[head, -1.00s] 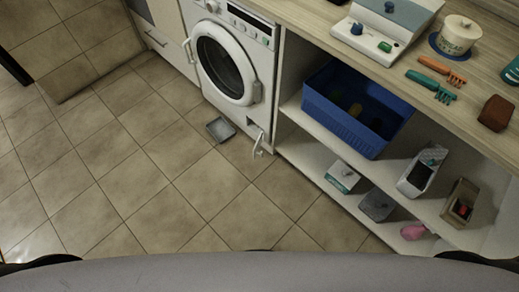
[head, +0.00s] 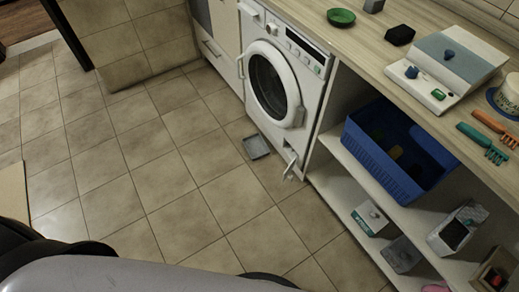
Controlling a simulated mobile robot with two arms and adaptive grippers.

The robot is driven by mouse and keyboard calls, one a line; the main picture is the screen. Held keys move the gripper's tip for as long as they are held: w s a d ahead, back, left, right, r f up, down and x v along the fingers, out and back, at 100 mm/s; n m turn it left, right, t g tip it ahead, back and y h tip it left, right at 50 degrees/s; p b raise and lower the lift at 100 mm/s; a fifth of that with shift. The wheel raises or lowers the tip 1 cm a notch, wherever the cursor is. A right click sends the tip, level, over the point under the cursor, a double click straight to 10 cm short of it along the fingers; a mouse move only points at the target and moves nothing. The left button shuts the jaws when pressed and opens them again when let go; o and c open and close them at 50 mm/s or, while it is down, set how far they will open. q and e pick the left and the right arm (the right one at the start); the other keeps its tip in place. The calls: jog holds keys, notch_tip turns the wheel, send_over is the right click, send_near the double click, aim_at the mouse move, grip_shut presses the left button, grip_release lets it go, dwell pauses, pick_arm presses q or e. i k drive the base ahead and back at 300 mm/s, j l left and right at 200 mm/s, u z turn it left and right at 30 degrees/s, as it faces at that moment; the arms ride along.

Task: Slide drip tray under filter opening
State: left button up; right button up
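The drip tray (head: 256,146) is a small grey shallow tray. It lies flat on the tiled floor in front of the washing machine (head: 277,88). The filter opening (head: 290,156) is low on the machine's front, at its right corner, with a small white flap (head: 289,168) hanging open there. The tray is to the left of the flap and apart from it. Neither of my grippers shows in the head view; only dark and grey parts of my own body show along the bottom edge.
A shelf unit right of the machine holds a blue crate (head: 385,160) with several items, and small boxes below.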

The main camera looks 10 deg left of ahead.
aim_at(255, 144)
jog(key=j+z, duration=0.1)
jog(key=z, duration=0.35)
jog(key=i+j+z, duration=0.1)
jog(key=z, duration=0.35)
jog(key=i+j+z, duration=0.1)
jog(key=j+z, duration=0.25)
jog(key=j, duration=0.35)
jog(key=j+z, duration=0.35)
jog(key=j, duration=0.35)
jog(key=k+j+z, duration=0.15)
jog(key=j+z, duration=0.2)
jog(key=j, duration=0.35)
